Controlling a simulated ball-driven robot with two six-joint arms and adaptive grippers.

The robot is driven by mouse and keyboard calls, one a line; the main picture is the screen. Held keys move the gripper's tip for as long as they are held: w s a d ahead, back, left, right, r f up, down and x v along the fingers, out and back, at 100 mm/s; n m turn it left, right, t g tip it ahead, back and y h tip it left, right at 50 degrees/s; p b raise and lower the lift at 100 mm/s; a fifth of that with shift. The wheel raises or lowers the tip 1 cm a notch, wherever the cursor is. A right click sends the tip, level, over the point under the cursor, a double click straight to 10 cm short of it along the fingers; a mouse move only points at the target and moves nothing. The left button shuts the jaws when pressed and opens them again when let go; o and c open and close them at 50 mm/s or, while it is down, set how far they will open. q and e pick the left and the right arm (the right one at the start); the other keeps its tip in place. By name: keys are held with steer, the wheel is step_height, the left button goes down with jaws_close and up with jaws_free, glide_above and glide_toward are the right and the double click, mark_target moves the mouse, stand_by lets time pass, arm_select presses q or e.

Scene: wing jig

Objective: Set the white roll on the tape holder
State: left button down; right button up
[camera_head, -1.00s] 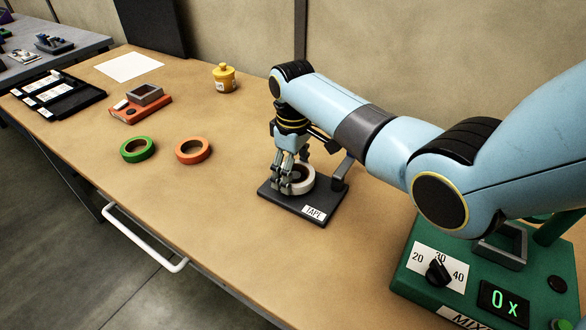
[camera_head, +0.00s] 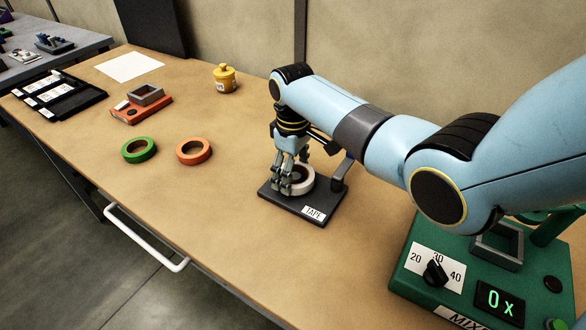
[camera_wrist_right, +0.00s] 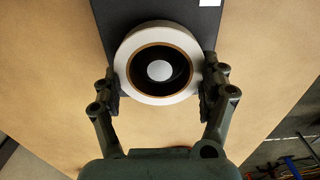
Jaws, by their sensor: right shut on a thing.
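The white roll (camera_head: 302,182) is at the black tape holder (camera_head: 318,206), which carries a TAPE label. My right gripper (camera_head: 284,186) points down over the holder and is shut on the roll. In the right wrist view the roll (camera_wrist_right: 158,62) is between the two fingers (camera_wrist_right: 160,90), over the dark holder base (camera_wrist_right: 103,8). A pale disc shows in the middle of the roll's opening, inside a dark ring. I cannot tell whether the roll rests fully on the base. My left gripper is not in view.
A green roll (camera_head: 126,151) and an orange roll (camera_head: 181,152) lie left of the holder. A green scale-like device (camera_head: 411,283) with a dial is at the right front. The table (camera_head: 200,215) between is clear.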

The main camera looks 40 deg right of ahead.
steer(key=shift+f+b, duration=0.4)
steer(key=shift+f, duration=0.2)
stand_by(0.4)
steer(key=o, duration=0.9)
steer(key=shift+c, duration=0.2)
step_height(320, 180, up, 6)
steer(key=p, duration=0.6)
steer(key=shift+r+p, duration=0.65)
steer(key=shift+r, duration=1.9)
